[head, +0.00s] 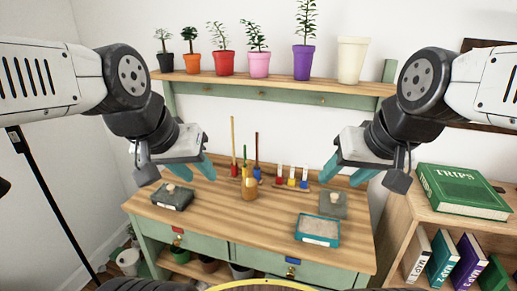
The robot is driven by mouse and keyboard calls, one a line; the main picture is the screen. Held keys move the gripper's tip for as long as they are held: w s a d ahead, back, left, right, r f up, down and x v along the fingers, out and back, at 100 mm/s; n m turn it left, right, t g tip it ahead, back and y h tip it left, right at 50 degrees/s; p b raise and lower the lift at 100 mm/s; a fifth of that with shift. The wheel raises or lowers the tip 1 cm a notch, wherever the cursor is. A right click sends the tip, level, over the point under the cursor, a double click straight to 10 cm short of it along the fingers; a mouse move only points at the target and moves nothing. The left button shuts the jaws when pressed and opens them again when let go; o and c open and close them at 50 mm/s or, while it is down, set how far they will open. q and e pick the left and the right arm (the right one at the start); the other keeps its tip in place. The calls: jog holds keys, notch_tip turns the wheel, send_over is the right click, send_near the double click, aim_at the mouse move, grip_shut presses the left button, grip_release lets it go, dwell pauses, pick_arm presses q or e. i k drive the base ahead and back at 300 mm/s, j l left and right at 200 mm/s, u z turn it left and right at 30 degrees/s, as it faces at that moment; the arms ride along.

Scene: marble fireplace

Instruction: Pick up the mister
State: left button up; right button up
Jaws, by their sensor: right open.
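An amber bottle (249,188), which looks like the mister, stands upright near the middle of the wooden workbench (262,222). Its top is small and hard to make out against the tools behind it. My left gripper (178,170) is above the bench's left side, to the left of the bottle, its teal fingers spread and empty. My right gripper (346,174) is above the bench's right side, to the right of the bottle, open and empty. Neither gripper touches the bottle.
A dark box (172,198) lies on the left and a teal tray (318,231) on the right. Upright tools (233,145) and a rack of small vials (291,178) stand behind the bottle. Potted plants line the shelf (280,84). The bench front before the bottle is clear.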

aim_at(250, 185)
jog(key=i+j, duration=0.1)
jog(key=j, duration=0.3)
jog(key=i+j, duration=0.1)
jog(key=j, duration=0.35)
jog(key=i+j, duration=0.1)
jog(key=j, duration=0.3)
jog(key=u, duration=0.05)
